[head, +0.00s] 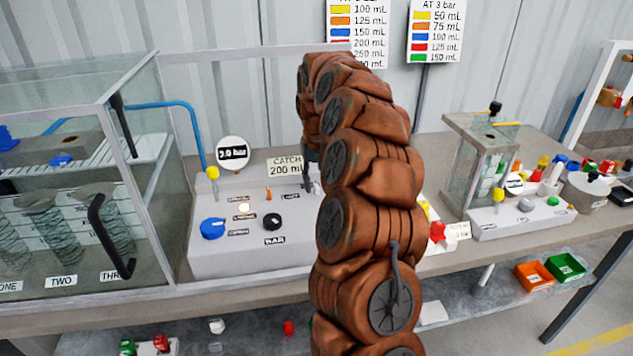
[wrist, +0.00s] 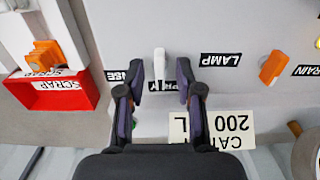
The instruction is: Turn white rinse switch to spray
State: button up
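The white rinse switch (wrist: 159,62) is a small upright lever on the grey panel in the wrist view. Upside-down labels flank its base, one ending in "NSE" (wrist: 118,76) to the left and one reading partly "PRAY" (wrist: 168,87) below it. My gripper (wrist: 161,80) is open, with one dark finger on each side of the switch and a visible gap on both sides. In the head view my gripper (head: 308,168) is over the right part of the grey console (head: 240,257); my arm hides the switch there.
In the wrist view an orange lever (wrist: 272,67) stands beyond the LAMP label (wrist: 221,60), and a red SCRAP bin (wrist: 60,95) is at left. A "CATCH 200 mL" sign (wrist: 215,130) is close to my fingers. In the head view a glass tank (head: 75,180) stands left.

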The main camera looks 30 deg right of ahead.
aim_at(316, 184)
notch_tip(316, 184, up, 12)
dwell(0.8)
jog(key=shift+a, duration=0.1)
dwell(0.5)
jog(key=s+a+n+p, duration=0.1)
jog(key=s+a+n, duration=0.1)
jog(key=s+a, duration=0.6)
jog(key=s+a+n, duration=0.2)
jog(key=s+a, duration=0.3)
jog(key=a, duration=0.5)
jog(key=s+a+f, duration=0.2)
jog(key=s+f, duration=0.1)
jog(key=s, duration=0.5)
jog(key=s+a+f+g, duration=0.1)
jog(key=s+f, duration=0.3)
jog(key=s, duration=0.4)
jog(key=s+a+f+p, duration=0.1)
jog(key=s+a+f, duration=0.1)
jog(key=s, duration=0.7)
jog(key=shift+a+f+g, duration=0.4)
jog(key=shift+f, duration=0.4)
jog(key=shift+d, duration=0.15)
